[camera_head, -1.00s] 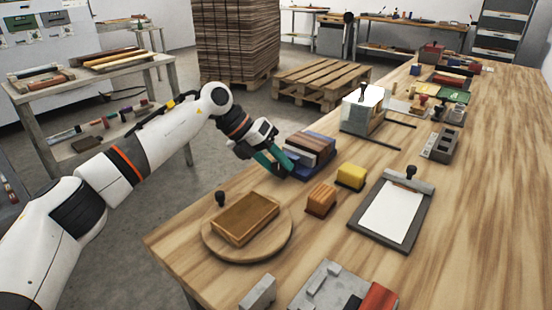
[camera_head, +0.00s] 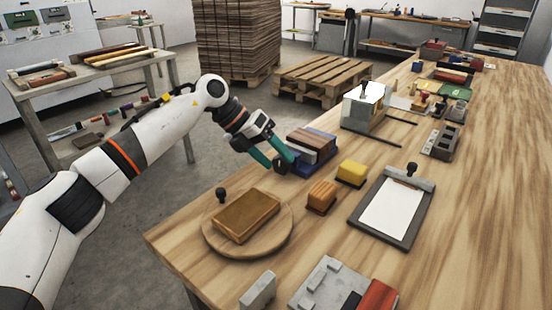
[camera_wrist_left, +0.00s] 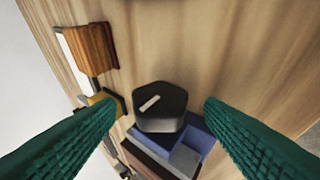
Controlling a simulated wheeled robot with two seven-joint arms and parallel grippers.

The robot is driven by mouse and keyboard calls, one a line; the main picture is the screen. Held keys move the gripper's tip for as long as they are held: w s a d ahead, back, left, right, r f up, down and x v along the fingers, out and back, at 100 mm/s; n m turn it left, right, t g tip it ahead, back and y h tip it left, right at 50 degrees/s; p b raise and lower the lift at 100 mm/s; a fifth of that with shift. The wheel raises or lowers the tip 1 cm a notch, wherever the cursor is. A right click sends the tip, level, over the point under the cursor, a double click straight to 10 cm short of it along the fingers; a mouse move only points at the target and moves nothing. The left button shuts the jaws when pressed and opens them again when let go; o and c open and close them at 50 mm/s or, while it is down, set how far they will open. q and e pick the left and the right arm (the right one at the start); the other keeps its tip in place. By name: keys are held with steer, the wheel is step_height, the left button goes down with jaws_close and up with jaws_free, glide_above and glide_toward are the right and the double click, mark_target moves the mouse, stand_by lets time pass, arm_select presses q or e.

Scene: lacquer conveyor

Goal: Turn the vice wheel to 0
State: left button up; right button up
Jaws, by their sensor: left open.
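The blue vice (camera_head: 322,163) stands at the left edge of the wooden bench, with brown and pale blocks (camera_head: 312,143) at its jaws. Its black wheel (camera_wrist_left: 160,107) has a white pointer mark and shows in the middle of the left wrist view, in front of the blue body (camera_wrist_left: 190,143). My left gripper (camera_head: 276,158) is open at the wheel's end of the vice. In the left wrist view its green fingers (camera_wrist_left: 163,102) stand on either side of the wheel, with gaps on both sides. Any scale numbers are too small to read. My right gripper is out of view.
An orange-brown block (camera_head: 321,197) and a yellow block (camera_head: 351,174) sit near the vice. A round wooden board (camera_head: 215,242) with a brown block is nearer. A clipboard (camera_head: 419,217) lies to the right. A clear-sided box (camera_head: 365,108) stands behind.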

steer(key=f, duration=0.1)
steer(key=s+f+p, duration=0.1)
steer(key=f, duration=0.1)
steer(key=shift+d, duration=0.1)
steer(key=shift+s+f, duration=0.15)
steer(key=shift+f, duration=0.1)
arm_select(q)
steer(key=v, duration=1)
steer(key=shift+a+r, duration=0.3)
